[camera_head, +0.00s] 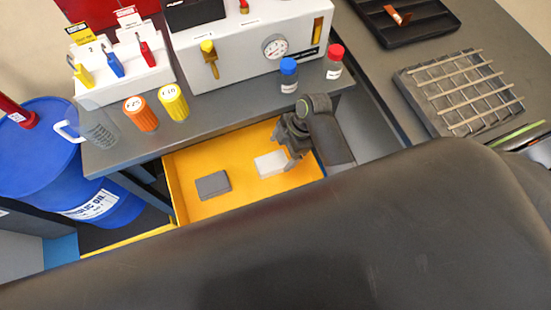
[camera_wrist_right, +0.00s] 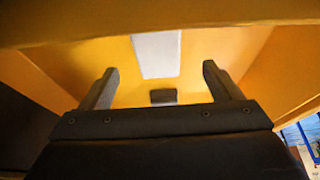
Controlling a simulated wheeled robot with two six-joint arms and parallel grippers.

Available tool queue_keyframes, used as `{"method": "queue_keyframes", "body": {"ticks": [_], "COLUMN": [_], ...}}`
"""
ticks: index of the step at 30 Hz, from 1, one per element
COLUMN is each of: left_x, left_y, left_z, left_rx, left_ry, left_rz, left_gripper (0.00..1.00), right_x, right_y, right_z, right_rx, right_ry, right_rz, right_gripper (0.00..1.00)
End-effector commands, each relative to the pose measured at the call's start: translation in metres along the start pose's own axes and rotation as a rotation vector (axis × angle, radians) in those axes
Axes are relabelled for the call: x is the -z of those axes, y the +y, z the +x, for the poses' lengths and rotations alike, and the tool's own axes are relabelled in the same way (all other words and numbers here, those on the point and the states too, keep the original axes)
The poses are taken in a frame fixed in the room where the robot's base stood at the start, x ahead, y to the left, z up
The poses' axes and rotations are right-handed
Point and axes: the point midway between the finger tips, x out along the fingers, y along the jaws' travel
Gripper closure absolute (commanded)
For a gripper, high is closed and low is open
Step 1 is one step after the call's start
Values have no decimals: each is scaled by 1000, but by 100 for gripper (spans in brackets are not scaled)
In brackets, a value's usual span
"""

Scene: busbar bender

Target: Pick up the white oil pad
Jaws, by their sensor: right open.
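The white oil pad (camera_head: 270,164) lies on the floor of the open yellow drawer (camera_head: 228,205), right of a grey pad (camera_head: 213,185). My right gripper (camera_head: 289,148) is at the pad's right end, and its fingers hide part of that side. In the right wrist view the gripper (camera_wrist_right: 160,85) is open, with the white pad (camera_wrist_right: 157,55) ahead between the two fingers and apart from both. A small dark block (camera_wrist_right: 163,96) shows between the fingers there. My left gripper is not in view.
The worktop edge (camera_head: 235,138) overhangs the drawer's back. Bottles with blue (camera_head: 288,75) and red caps (camera_head: 334,61) stand near that edge. Orange (camera_head: 141,114) and yellow cylinders (camera_head: 173,103) stand left of them. The drawer walls are close around my right gripper.

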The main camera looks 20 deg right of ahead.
Motion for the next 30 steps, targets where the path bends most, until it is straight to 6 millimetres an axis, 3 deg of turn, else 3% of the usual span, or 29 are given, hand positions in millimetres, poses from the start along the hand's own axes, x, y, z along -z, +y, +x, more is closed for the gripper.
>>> {"method": "queue_keyframes", "body": {"ticks": [6,18,30], "left_x": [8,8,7], "left_y": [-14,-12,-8], "left_z": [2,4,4], "left_rx": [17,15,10], "left_ry": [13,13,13], "left_rz": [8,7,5], "left_gripper": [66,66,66], "right_x": [1,5,5], "right_y": [-1,4,4], "right_z": [21,67,74], "right_rx": [10,8,5], "right_ry": [2,1,0], "right_rz": [2,2,1], "right_gripper": [15,15,15]}}
